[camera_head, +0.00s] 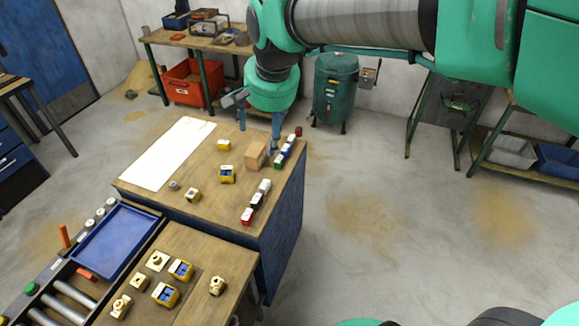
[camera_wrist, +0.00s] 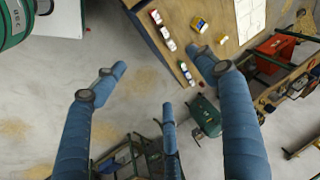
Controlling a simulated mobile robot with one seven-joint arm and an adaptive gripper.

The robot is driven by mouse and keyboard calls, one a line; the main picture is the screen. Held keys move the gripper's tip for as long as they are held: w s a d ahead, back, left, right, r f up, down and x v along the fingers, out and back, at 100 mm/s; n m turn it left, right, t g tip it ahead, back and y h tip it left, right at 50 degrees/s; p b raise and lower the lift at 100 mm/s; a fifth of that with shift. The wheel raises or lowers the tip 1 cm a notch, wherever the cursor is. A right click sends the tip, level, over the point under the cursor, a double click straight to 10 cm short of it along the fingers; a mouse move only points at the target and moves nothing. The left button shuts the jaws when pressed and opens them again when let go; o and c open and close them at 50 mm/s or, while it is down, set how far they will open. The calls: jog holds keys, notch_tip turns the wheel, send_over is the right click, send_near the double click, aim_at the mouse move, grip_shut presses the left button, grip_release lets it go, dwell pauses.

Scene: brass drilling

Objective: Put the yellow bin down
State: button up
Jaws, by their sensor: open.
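Several small yellow bins are in view, and I cannot tell which one the task means. On the middle bench in the head view are a yellow bin (camera_head: 227,175) with blue inside, another (camera_head: 193,195) nearer the front, and a yellow piece (camera_head: 224,145) farther back. Two bins with blue contents, one (camera_head: 180,270) and another (camera_head: 165,295), sit on the nearer bench.
Small coloured blocks (camera_head: 256,200) line the bench's right edge. A white sheet (camera_head: 168,152) covers its left side. A blue tray (camera_head: 117,240) and brass parts (camera_head: 217,285) lie in front. A green drum (camera_head: 335,85) stands behind. The floor right of the bench is clear.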

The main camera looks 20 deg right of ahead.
jog(key=s+f+n, duration=0.1)
jog(key=s+n, duration=0.2)
jog(key=s, duration=0.7)
jog(key=s+d+f+n+t, duration=0.1)
jog(key=s+f+n, duration=0.1)
jog(key=s, duration=0.8)
jog(key=shift+s+d+f+n+t, duration=0.15)
jog(key=shift+s+f+n+t, duration=0.15)
jog(key=shift+n, duration=0.6)
notch_tip(320, 180, down, 8)
jog(key=b, duration=0.8)
jog(key=shift+f+b, duration=0.25)
jog(key=shift+b, duration=0.05)
jog(key=shift+o, duration=0.7)
